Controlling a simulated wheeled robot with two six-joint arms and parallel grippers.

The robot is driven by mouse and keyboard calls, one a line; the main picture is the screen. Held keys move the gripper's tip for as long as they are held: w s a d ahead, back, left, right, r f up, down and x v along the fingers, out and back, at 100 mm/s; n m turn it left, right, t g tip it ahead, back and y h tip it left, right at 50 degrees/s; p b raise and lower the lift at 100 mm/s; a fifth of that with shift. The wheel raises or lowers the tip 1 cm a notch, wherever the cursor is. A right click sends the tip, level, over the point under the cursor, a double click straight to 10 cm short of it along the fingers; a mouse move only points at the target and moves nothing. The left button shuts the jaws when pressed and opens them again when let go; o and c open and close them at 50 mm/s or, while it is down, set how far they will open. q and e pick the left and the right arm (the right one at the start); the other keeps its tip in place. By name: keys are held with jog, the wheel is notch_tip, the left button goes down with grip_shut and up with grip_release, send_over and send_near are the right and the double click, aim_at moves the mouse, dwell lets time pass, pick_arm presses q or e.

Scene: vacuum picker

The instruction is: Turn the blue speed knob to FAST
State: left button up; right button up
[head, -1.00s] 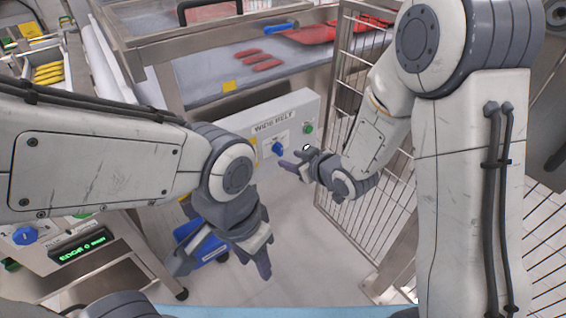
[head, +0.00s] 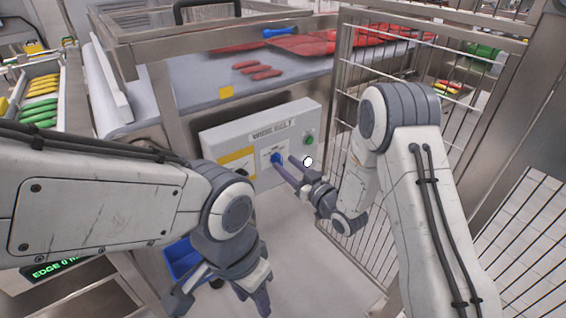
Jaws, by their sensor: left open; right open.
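The blue speed knob (head: 276,158) sits on the front of a grey control box (head: 227,137) labelled "WIDE BELT". My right gripper (head: 283,168) is open, with its fingers pointing at the knob; one fingertip shows close beside the knob's lower right. I cannot tell whether it touches the knob. The marks around the knob are too small to read. My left gripper (head: 217,303) is open and empty, low in the head view, pointing down and away from the box.
A green button (head: 308,140) is on the box, right of the knob. A wire fence (head: 352,110) stands close to my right arm. A belt with red items (head: 300,44) runs above the box. A blue bin (head: 182,258) is on the floor behind my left arm.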

jog(key=shift+x, duration=1.35)
grip_shut()
jog(key=m, duration=0.4)
jog(key=shift+w+d+m+p, duration=0.1)
jog(key=shift+d+m+p, duration=0.1)
jog(key=shift+m+p, duration=0.15)
jog(key=shift+w+d+f+m+p, duration=0.1)
jog(key=shift+m+p, duration=0.15)
jog(key=shift+m, duration=0.85)
jog(key=shift+d+f+m+p, duration=0.1)
jog(key=shift+m+p, duration=0.15)
jog(key=shift+m, duration=0.8)
